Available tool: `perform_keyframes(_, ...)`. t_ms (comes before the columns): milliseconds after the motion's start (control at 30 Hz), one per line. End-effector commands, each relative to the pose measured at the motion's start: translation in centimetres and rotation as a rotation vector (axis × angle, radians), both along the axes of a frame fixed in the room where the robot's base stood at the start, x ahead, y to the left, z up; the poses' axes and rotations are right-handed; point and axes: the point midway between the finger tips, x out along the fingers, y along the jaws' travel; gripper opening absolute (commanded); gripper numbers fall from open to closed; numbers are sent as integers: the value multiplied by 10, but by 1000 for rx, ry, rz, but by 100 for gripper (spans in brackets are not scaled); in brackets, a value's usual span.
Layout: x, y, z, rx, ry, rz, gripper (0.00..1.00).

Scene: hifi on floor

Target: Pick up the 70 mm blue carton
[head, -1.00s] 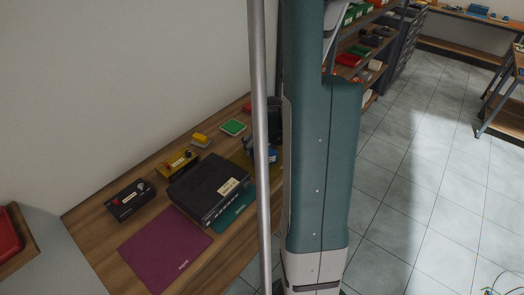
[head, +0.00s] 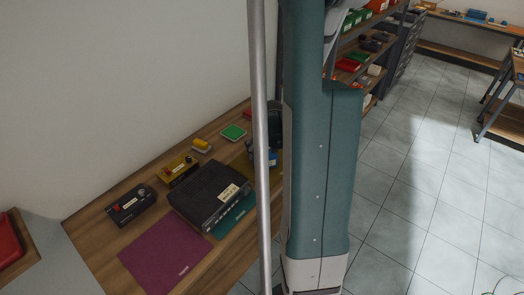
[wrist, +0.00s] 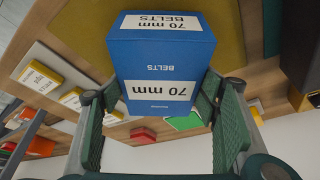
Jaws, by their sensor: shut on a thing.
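The blue carton (wrist: 160,55) fills the upper middle of the wrist view. It has white labels reading "70 mm BELTS", upside down in the picture. My gripper (wrist: 160,98) has its green-padded fingers on either side of the carton and is shut on it. In the head view only a small blue part of the carton (head: 272,159) shows, mostly hidden behind a grey pole and my own column. I cannot tell whether the carton touches the surface beneath it.
On the wooden table (head: 100,239) are a black hi-fi box (head: 202,190), a purple mat (head: 160,250), a black device (head: 130,205), a yellow device (head: 178,168), a yellow block (head: 201,144) and a green item (head: 233,132). An olive mat (wrist: 220,25) lies near the carton.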

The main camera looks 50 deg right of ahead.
Motion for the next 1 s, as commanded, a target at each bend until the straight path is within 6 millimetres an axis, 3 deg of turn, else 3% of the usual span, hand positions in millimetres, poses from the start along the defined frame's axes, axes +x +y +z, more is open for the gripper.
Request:
perform_keyframes(700, 0, 0, 78, 0, 0, 0, 46)
perform_keyframes(1000, 0, 0, 92, 0, 0, 0, 46)
